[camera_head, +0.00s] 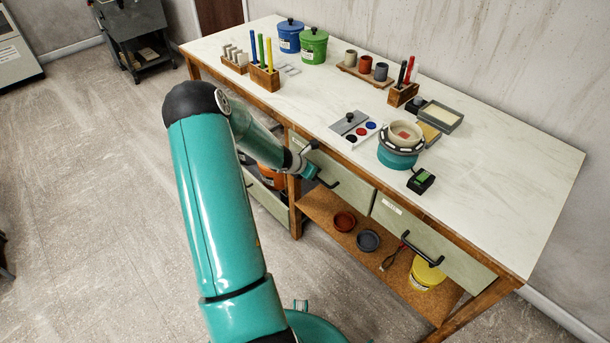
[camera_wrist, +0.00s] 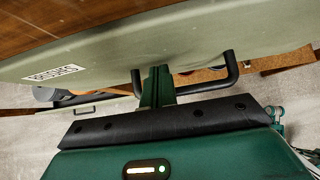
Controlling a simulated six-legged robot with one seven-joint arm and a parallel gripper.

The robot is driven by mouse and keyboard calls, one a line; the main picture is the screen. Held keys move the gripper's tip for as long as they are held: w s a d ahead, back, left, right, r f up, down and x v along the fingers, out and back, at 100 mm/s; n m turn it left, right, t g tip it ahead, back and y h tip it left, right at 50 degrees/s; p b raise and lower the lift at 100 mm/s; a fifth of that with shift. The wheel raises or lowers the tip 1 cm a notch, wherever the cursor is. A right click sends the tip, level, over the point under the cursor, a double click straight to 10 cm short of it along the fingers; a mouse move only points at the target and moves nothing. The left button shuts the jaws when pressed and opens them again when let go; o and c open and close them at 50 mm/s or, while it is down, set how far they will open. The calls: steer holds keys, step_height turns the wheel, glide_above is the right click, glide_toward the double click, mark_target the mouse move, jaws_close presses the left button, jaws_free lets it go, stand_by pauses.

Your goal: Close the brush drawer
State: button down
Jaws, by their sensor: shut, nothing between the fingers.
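The pale green drawer front (camera_head: 345,185) nearest my gripper is under the left half of the workbench top. In the wrist view, this drawer front (camera_wrist: 200,45) has a white label (camera_wrist: 53,73) and a black bar handle (camera_wrist: 232,70). No clear gap shows between it and the wooden edge above, but its depth is hard to judge. My gripper (camera_head: 314,172) is at this drawer's front in the head view. In the wrist view, my gripper's green fingers (camera_wrist: 158,84) are together, empty, and lie within the handle's span. Contact cannot be told.
A second drawer (camera_head: 430,238) with a black handle is to the right. Bowls and a yellow pot (camera_head: 427,273) stand on the lower shelf (camera_head: 325,210). An orange pot (camera_head: 270,176) is behind a pale green panel at left. The bench top (camera_head: 480,170) holds pots and tools.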

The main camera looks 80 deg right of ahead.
steer(key=shift+s+d+r, duration=0.15)
steer(key=shift+s+d, duration=0.5)
